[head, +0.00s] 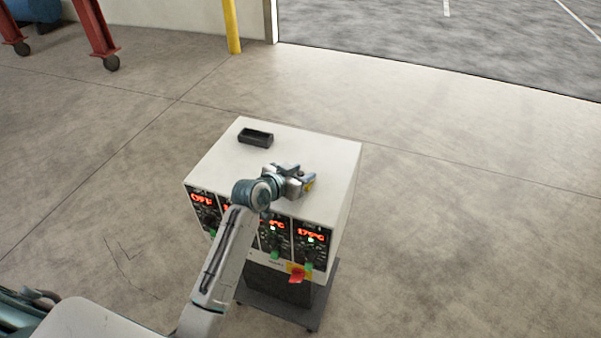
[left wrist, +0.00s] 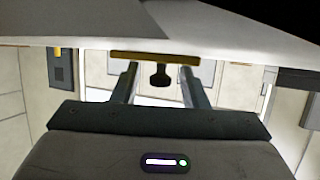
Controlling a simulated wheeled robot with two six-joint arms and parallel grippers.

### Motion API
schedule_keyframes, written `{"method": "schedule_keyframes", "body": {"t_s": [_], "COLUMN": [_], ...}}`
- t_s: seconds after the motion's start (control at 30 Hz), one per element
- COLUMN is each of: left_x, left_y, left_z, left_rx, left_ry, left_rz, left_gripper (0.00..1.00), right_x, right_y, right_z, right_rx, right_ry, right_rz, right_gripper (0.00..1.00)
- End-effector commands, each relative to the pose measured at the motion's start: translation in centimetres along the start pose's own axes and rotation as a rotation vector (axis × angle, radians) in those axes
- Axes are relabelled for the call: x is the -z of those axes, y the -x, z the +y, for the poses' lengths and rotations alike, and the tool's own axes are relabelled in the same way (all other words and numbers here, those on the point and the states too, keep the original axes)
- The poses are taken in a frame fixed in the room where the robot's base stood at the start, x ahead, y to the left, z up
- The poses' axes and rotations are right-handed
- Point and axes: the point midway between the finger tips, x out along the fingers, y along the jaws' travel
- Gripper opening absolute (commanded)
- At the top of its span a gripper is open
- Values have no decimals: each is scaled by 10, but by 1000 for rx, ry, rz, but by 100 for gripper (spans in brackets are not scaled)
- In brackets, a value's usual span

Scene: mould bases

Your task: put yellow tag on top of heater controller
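The heater controller (head: 325,160) is a white box with a flat top and a front row of dark panels with red displays and knobs. The yellow tag (head: 309,187) shows at my left gripper's fingertips, over the right part of the top. In the left wrist view the yellow tag (left wrist: 155,58) is a thin bar seen edge-on, against or very close to the white surface. Its dark knob stands between the two fingers of my left gripper (left wrist: 158,78), with gaps on both sides. The left gripper (head: 302,182) is open. My right gripper is not in view.
A small black tray (head: 255,137) sits at the back left of the controller's top. The box stands on a dark wheeled cart (head: 262,302). The concrete floor around it is clear.

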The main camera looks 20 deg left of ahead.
Motion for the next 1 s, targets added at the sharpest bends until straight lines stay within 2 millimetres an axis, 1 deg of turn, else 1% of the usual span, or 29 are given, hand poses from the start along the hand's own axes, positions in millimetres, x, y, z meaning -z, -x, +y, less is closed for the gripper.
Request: {"method": "schedule_keyframes", "body": {"t_s": [0.17, 0.27, 0.37, 0.47, 0.7, 0.8, 0.9, 1.0], "left_x": [0, 5, 2, 1, 0, 1, 1, 2], "left_y": [0, 2, 11, 28, 79, 97, 110, 117], "left_z": [0, 0, -1, 0, -1, 0, -1, 0], "left_rx": [0, 0, 1, 1, 1, 0, 1, 0], "left_ry": [0, -1, -3, -4, -6, -5, -3, -3], "left_rz": [0, 1, 1, 1, 0, -1, 0, 0], "left_gripper": [40, 40, 40, 40, 40, 40, 40, 40], "right_x": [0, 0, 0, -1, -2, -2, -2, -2], "right_y": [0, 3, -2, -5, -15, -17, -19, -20], "right_z": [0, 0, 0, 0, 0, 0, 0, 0], "right_rx": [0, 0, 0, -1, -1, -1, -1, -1], "right_ry": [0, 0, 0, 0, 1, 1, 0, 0], "right_rz": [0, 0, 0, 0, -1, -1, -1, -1], "right_gripper": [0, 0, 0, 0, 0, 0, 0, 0]}}
